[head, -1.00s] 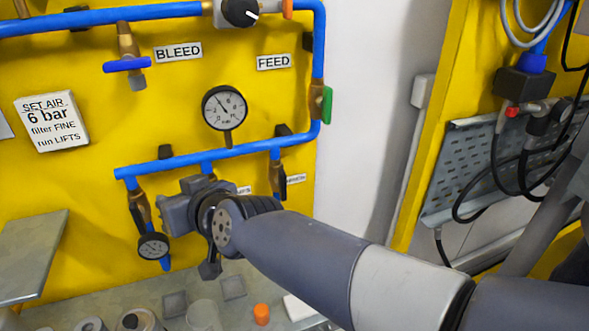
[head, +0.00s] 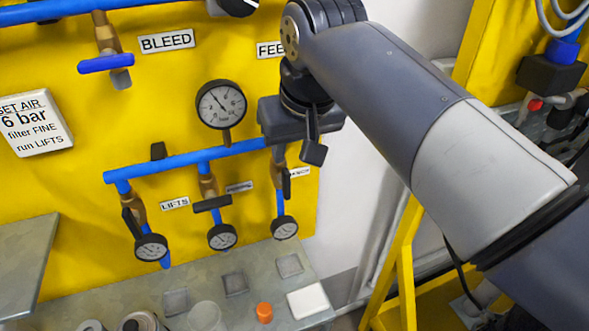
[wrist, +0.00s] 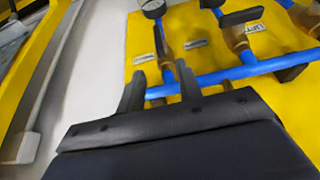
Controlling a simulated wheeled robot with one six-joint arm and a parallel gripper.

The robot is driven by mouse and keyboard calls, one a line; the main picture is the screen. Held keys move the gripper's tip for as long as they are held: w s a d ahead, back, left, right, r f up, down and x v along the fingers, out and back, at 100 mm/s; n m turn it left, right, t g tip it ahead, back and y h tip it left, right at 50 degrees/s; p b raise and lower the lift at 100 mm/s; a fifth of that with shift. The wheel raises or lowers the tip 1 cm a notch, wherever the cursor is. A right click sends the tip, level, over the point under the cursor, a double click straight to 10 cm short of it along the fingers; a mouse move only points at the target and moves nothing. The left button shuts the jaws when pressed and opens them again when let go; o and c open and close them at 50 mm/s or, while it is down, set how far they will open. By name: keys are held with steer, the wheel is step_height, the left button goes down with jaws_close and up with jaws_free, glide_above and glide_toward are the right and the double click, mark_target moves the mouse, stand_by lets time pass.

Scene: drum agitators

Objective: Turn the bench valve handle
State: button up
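A row of three brass valves with black handles hangs from a blue pipe on the yellow panel. The right valve handle (head: 287,184) stands upright along its pipe; its label (head: 299,172) is partly hidden and too small to read surely. The middle handle (head: 212,203) lies across its pipe. The left handle (head: 132,222), beside the LIFTS label, runs along its pipe. My gripper (wrist: 158,78) is open, its fingers apart with nothing gripped. In the wrist view the right valve handle (wrist: 160,42) appears just beyond the gap between the fingers.
Small gauges (head: 222,236) hang below the valves, and a larger gauge (head: 221,104) sits left of my gripper. The grey bench (head: 250,300) below holds an orange cap (head: 264,312) and a white block (head: 307,300). A blue BLEED handle (head: 105,63) is upper left.

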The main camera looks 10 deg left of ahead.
mark_target(287, 173)
steer(key=x, duration=1)
steer(key=shift+f, duration=0.4)
steer(key=shift+c, duration=0.3)
jaws_close()
